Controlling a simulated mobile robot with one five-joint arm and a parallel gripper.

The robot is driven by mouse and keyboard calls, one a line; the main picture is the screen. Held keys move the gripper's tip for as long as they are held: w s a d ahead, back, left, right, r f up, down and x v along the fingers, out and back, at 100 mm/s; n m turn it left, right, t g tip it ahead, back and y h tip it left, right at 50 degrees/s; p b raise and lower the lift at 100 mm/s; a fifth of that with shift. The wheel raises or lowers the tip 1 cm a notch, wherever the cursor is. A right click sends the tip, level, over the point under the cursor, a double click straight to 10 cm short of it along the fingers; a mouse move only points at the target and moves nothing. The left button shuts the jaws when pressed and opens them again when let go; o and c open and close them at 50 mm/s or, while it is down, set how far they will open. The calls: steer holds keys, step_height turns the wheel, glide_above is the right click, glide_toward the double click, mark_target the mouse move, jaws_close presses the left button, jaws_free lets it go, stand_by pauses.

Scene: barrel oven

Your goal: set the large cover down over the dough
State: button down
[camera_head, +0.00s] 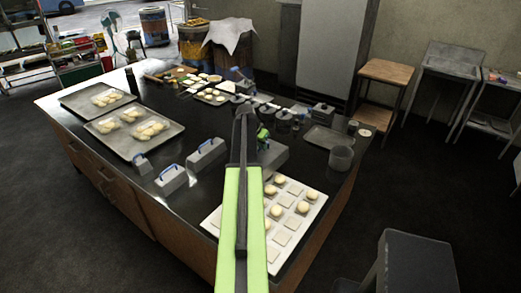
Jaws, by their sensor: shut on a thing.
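My arm reaches up the middle of the view, and my gripper (263,136) is partly behind it. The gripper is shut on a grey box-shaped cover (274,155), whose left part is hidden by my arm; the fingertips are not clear. The cover is just beyond the white board (309,218), which bears pale dough balls (303,207) and flat squares. I cannot tell whether the cover touches the counter. Larger dough pieces (149,129) lie on a metal tray (122,151) at the left, and more dough (106,98) lies on a second tray (72,104) behind it.
Three grey covers with blue handles stand left of my arm: a long one (206,155), a middle one (171,180) and a small one (143,165). A grey pot (341,158) stands near the counter's right edge. A bare tray (325,138) lies behind it.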

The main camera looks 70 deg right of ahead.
step_height(320, 180, up, 7)
steer(key=p, duration=0.6)
glide_above(263, 173)
steer(key=shift+w+a+f+b, duration=0.1)
steer(key=shift+a+f+b, duration=0.05)
steer(key=shift+a+b, duration=0.15)
steer(key=shift+f, duration=0.1)
step_height(263, 173, down, 11)
steer(key=b, duration=1.1)
steer(key=shift+f, duration=0.15)
steer(key=shift+d+f+b, duration=0.1)
steer(key=shift+f+b, duration=0.35)
steer(key=shift+b, duration=0.25)
steer(key=c, duration=1.4)
jaws_free()
